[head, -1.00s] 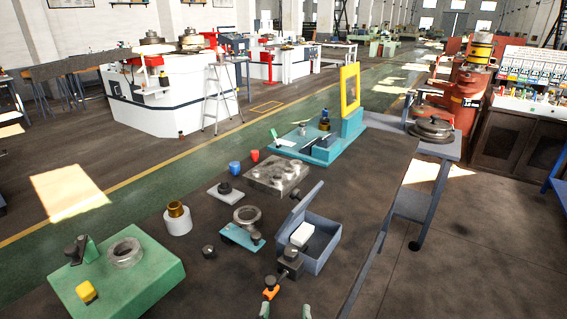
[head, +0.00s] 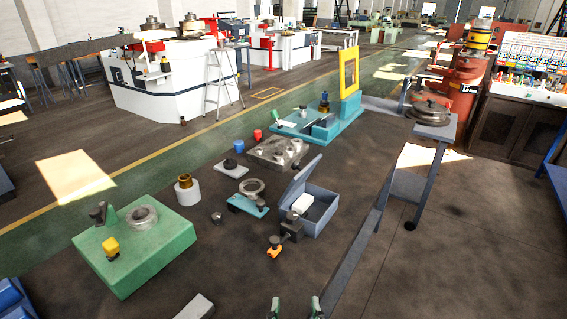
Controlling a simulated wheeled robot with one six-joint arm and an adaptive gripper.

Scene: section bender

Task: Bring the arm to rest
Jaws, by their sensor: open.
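My gripper (head: 295,307) shows only as two green-tipped fingers at the bottom edge of the head view. The fingers stand apart, with nothing seen between them. The rest of my arm is out of view. The fingertips show below an orange-and-black clamp-like part (head: 274,247) and the open blue-grey box (head: 322,215). No contact with any part shows.
A green block (head: 170,249) with a ring and yellow knob stands at left. A white cylinder (head: 188,195), a steel plate (head: 268,156) and a teal fixture (head: 300,131) lie farther back. A grey block (head: 195,308) is at the bottom edge. Dark surface around the gripper looks clear.

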